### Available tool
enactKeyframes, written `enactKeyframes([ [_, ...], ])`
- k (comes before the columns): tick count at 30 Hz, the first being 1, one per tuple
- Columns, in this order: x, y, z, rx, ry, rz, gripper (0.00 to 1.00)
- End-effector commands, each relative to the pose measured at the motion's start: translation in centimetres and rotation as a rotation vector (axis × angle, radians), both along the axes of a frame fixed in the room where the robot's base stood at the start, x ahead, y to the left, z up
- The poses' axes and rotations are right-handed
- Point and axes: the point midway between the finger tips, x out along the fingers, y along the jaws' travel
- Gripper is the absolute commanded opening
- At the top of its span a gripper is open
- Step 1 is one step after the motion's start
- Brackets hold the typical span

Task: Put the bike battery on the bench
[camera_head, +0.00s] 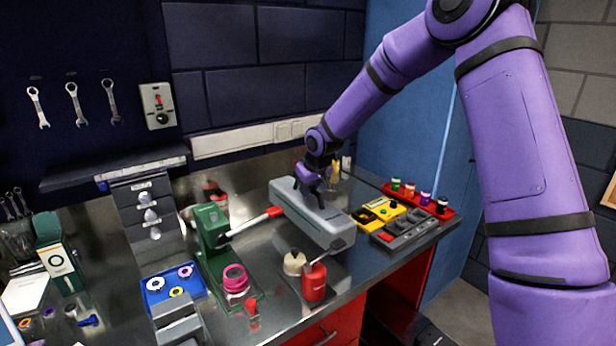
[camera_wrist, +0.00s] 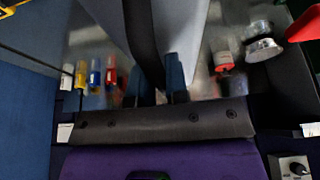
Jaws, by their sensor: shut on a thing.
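The bike battery (camera_head: 312,218) is a long grey box lying level at the middle of the steel bench (camera_head: 365,265), its length running from back left to front right. My gripper (camera_head: 314,192) is above its middle, pointing down, and is shut on a dark part on its top. In the wrist view the pale grey battery (camera_wrist: 190,28) runs away from my gripper (camera_wrist: 157,84), with a dark band along its side between the fingers. I cannot tell whether its underside touches the bench or is slightly above it.
A green vise-like tool (camera_head: 211,235) with a red-tipped lever is left of the battery. A red oil can (camera_head: 314,283) stands at the near end. A yellow meter (camera_head: 378,213), a grey tray (camera_head: 404,230) and a red rack of small bottles (camera_head: 418,198) are to the right.

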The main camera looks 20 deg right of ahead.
Motion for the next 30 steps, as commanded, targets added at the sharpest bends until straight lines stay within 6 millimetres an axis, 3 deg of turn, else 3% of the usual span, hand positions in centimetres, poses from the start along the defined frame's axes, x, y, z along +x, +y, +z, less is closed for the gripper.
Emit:
enactKeyframes([
  [11, 0.2, 0.1, -1.3, 0.001, -0.007, 0.001, 0.00],
  [21, 0.2, 0.1, -4.8, 0.001, -0.006, 0.001, 0.00],
  [29, 0.2, 0.0, -5.2, 0.000, -0.007, 0.000, 0.00],
  [30, 0.0, 0.0, -5.5, 0.000, 0.000, 0.000, 0.19],
])
